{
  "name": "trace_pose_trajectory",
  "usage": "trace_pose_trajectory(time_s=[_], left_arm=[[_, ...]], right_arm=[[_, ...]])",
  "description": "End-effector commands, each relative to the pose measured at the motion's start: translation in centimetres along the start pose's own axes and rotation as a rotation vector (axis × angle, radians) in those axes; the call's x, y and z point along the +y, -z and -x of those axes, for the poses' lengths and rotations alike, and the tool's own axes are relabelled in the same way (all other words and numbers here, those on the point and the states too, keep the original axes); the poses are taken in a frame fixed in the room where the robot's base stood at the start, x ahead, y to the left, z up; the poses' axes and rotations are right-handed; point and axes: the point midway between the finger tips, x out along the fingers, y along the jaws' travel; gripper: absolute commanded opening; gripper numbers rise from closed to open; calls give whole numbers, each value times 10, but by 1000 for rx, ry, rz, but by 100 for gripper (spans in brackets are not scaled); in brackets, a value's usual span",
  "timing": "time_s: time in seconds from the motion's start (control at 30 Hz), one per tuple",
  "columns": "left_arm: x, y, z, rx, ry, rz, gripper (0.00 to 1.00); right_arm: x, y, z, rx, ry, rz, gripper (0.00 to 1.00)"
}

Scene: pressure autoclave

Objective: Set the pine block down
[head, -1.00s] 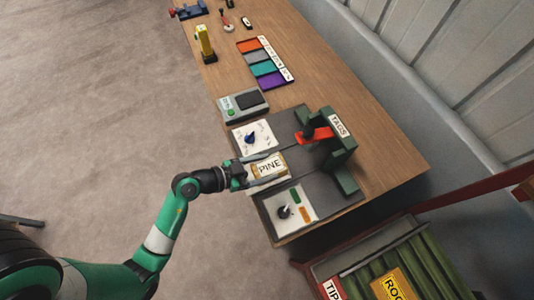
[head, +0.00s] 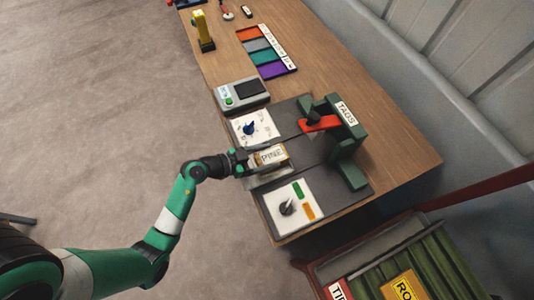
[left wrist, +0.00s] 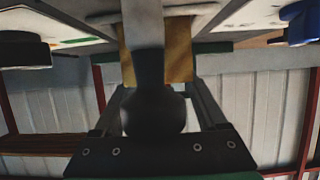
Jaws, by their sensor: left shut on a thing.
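The pine block (head: 269,156) is a small wooden piece with a white PINE label on it. It is held between the fingers of my left gripper (head: 262,155), over the grey board on the workbench, between two white dial panels. In the left wrist view the block's wooden face (left wrist: 178,58) shows between the fingers, partly hidden by a dark part of the gripper. I cannot tell if the block touches the surface below it. My right gripper is not in view.
A green TAGS frame (head: 349,170) with a red lever (head: 320,124) stands right of the block. Dial panels (head: 255,127) (head: 291,206) lie above and below it. A grey device (head: 241,96) and a coloured tray (head: 267,52) lie farther up the bench. A red-framed rack stands lower right.

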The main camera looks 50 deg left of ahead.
Motion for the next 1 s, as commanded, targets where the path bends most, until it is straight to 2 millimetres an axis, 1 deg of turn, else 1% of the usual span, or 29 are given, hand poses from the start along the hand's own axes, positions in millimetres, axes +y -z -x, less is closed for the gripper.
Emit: trace_pose_trajectory(time_s=[0.03, 0.07, 0.1, 0.2, 0.63, 0.77, 1.0], left_arm=[[0, -1, 0, 0, -1, 1, 8], [0, -2, -1, -1, -1, 2, 76], [0, -2, -1, -1, -1, 2, 84], [0, -2, -1, 0, -1, 1, 100], [0, 1, 0, 1, 1, -1, 100], [-1, 4, 22, -2, 5, 5, 100], [-2, 4, 82, -2, 7, 7, 100]], right_arm=[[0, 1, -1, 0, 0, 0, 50], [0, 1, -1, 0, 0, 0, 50], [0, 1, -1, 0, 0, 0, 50], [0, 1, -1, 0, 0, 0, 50], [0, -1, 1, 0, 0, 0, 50], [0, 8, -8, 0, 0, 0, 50], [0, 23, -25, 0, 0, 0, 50]])
